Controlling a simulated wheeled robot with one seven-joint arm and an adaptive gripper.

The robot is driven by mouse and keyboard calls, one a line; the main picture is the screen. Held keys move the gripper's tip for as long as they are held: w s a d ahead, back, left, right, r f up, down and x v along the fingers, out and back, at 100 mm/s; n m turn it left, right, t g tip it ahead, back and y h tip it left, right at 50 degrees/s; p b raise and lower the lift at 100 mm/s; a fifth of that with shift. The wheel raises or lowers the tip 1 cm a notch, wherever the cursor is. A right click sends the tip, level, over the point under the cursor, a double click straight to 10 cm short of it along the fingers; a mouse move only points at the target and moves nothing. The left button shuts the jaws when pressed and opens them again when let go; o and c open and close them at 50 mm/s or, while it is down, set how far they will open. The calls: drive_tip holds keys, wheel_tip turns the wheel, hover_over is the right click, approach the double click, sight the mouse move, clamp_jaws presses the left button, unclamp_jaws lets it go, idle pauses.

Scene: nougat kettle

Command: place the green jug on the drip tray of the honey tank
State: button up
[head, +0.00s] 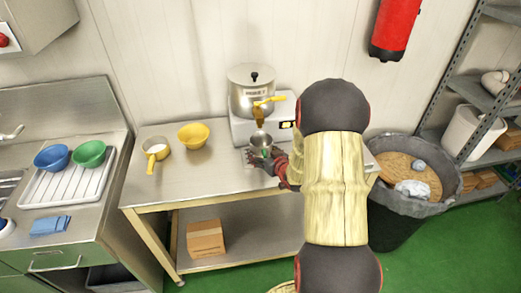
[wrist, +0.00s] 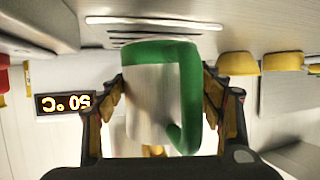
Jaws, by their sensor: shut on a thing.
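The green jug (head: 260,141) is a metal vessel with a green handle and green base band. My gripper (head: 268,157) is shut on it, with a finger on each side of the jug (wrist: 150,95) in the wrist view, which is upside down. The honey tank (head: 252,92) is a lidded steel pot with a yellow tap (head: 262,104) on a white base. The jug is below the tap. The slotted drip tray (wrist: 152,20) lies close beneath the jug's base in the wrist view. I cannot tell whether they touch. My gripper and the jug hide much of the tray in the head view.
A yellow bowl (head: 193,135) and a pan with a yellow handle (head: 156,150) stand on the steel table (head: 205,175), left of the tank. A grey bin (head: 410,205) stands to the right. A display (wrist: 65,104) reads 50 °C. The table's front left is clear.

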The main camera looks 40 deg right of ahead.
sight(259, 145)
drive_tip(key=shift+w+d+r, duration=0.1)
drive_tip(key=shift+w+d, duration=0.15)
drive_tip(key=shift+w, duration=0.15)
drive_tip(key=w+d, duration=0.1)
drive_tip(key=w, duration=0.2)
drive_tip(key=shift+d+f+b, duration=0.2)
drive_tip(key=shift+d+b, duration=0.2)
drive_tip(key=shift+f, duration=0.65)
drive_tip(key=shift+s+r, duration=0.1)
drive_tip(key=o, duration=1.2)
drive_tip(key=shift+f, duration=0.2)
drive_tip(key=shift+o, duration=0.6)
drive_tip(key=shift+r, duration=0.15)
